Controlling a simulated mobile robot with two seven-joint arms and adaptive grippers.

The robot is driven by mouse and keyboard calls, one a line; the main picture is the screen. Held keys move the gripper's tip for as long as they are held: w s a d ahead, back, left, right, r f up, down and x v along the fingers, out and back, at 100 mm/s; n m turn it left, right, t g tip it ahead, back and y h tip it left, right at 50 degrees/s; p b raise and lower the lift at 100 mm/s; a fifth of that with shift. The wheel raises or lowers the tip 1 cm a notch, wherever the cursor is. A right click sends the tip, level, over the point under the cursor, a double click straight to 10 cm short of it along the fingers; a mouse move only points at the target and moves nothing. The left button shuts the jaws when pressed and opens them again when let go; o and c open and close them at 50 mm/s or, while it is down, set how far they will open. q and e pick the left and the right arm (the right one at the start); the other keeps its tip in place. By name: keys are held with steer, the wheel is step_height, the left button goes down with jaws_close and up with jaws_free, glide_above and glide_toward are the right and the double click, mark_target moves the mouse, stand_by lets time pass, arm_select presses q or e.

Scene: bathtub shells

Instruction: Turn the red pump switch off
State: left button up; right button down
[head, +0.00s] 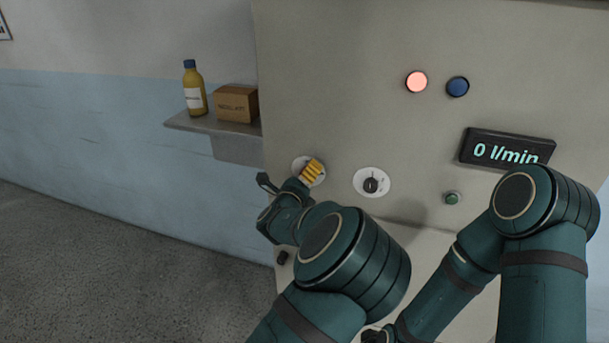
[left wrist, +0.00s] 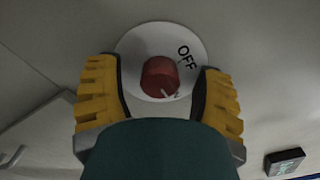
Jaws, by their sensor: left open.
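The red pump switch (left wrist: 160,76) is a red knob on a round white plate (left wrist: 130,45) in the left wrist view. The word OFF shows on the plate, right of the knob's top; a small white mark sits at the knob's lower right, too unclear to read. My left gripper (left wrist: 159,99) is open, with one yellow finger on each side of the knob; I cannot tell if they touch it. In the head view my left gripper (head: 312,171) covers the knob, and only part of the white plate (head: 299,164) shows.
The panel holds a black rotary switch (head: 371,185), a green button (head: 452,198), a lit red lamp (head: 416,82), a dark blue lamp (head: 457,86) and a display (head: 507,149) reading 0 l/min. A bottle (head: 194,90) and a box (head: 236,103) stand on a shelf (head: 190,124) at left.

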arm_select(q)
steer(key=shift+c, duration=0.2)
jaws_close()
arm_select(e)
steer(key=shift+f, duration=0.15)
arm_select(q)
steer(key=shift+n+b, duration=0.9)
steer(key=shift+b, duration=0.05)
steer(key=n+b, duration=1.2)
steer(key=shift+a+f+b, duration=0.1)
steer(key=shift+f+b, duration=0.15)
steer(key=shift+b, duration=0.15)
steer(key=shift+n+b, duration=1.7)
steer(key=shift+n, duration=0.5)
arm_select(e)
step_height(320, 180, down, 18)
steer(key=s, duration=0.1)
steer(key=shift+a+f, duration=0.2)
steer(key=shift+a, duration=0.05)
arm_select(q)
steer(key=shift+r, duration=0.1)
